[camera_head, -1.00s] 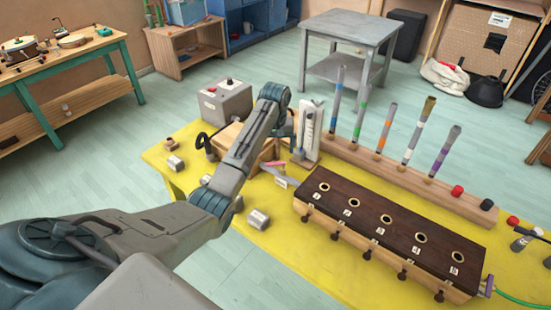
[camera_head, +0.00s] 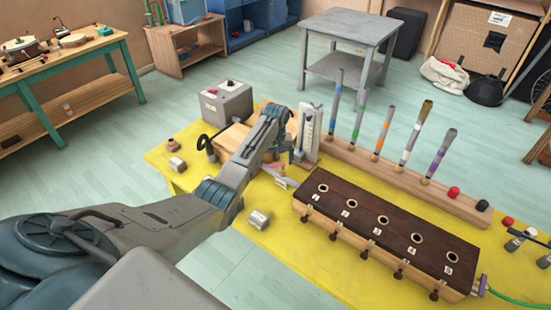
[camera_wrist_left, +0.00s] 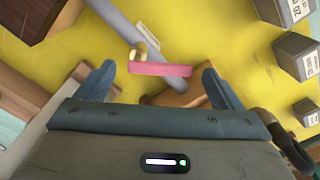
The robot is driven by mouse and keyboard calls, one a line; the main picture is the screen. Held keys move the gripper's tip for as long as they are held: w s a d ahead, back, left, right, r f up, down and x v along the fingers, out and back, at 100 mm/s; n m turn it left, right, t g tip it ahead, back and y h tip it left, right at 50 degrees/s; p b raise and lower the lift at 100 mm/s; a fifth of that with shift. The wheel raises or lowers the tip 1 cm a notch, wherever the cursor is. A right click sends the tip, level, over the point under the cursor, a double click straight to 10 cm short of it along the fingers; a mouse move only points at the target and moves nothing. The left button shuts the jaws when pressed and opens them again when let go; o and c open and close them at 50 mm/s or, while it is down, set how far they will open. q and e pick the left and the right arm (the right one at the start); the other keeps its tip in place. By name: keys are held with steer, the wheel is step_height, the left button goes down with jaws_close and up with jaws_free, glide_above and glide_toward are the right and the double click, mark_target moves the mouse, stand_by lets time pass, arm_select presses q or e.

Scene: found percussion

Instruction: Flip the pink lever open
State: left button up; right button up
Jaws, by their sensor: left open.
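The pink lever (camera_wrist_left: 160,69) is a short flat bar in the left wrist view. It lies crosswise between the fingers of my left gripper (camera_wrist_left: 158,86), which are spread apart with clear gaps to either end of the bar. A brass ring-like part (camera_wrist_left: 138,52) sits at its left end, beside a grey pipe (camera_wrist_left: 125,28). In the head view, a bit of the pink lever (camera_head: 273,165) shows below my left wrist, and my arm hides much of the area around it. My right gripper is in neither view.
A grey box (camera_head: 226,103) and a white gauge panel (camera_head: 309,130) stand close to my left arm. A long dark-topped block with holes (camera_head: 385,222) is at the right. Small metal blocks (camera_head: 258,219) lie on the yellow table (camera_head: 290,255).

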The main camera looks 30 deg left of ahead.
arm_select(q)
steer(key=shift+f, duration=0.2)
steer(key=c, duration=1)
